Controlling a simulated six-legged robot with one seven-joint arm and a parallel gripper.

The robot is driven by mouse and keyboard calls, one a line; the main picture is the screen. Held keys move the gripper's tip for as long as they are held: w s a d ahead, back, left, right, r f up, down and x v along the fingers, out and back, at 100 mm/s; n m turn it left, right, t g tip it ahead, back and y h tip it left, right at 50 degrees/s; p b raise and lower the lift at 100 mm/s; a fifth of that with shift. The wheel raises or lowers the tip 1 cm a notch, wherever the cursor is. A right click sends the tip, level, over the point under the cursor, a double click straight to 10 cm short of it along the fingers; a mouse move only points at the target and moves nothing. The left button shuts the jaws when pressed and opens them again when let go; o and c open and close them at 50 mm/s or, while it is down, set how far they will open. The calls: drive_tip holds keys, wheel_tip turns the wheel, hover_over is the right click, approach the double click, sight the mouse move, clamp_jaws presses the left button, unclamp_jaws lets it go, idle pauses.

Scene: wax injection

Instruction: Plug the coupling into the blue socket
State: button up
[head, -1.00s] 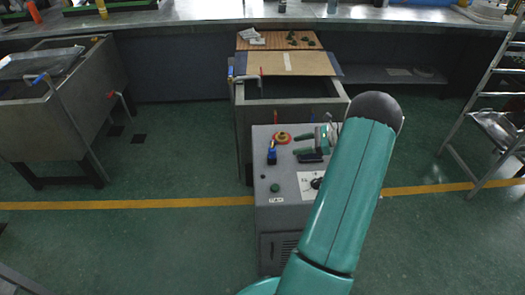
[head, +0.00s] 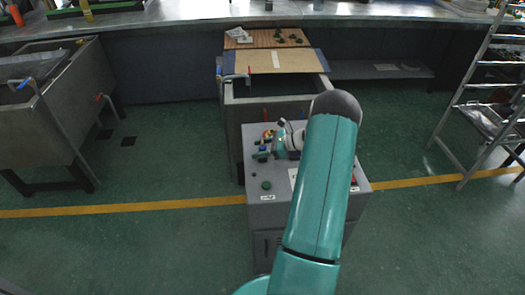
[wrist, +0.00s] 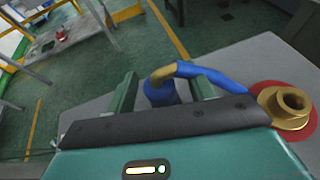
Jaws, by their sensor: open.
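My gripper (wrist: 163,88) is open, its two green fingers apart in the wrist view. A fitting with a blue lower body (wrist: 160,94), a brass bend and a blue arm shows in the gap between them. Its blue arm runs right, past the right finger. I cannot tell whether the fingers touch it, or which part is coupling and which is socket. A round brass fitting (wrist: 291,102) on a red disc sits to the right, clear of the fingers. In the head view my gripper (head: 281,146) is over the left back part of the grey cabinet top, partly hidden by my arm.
The grey cabinet (head: 262,213) has a green button (head: 266,185) near its front left corner. A metal tank (head: 235,112) stands right behind it. A metal rack (head: 490,115) stands far right. The green floor left and right of the cabinet is clear.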

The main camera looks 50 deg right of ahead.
drive_tip(key=shift+w+a+f, duration=0.15)
drive_tip(key=shift+w+a, duration=0.1)
drive_tip(key=c, duration=1.1)
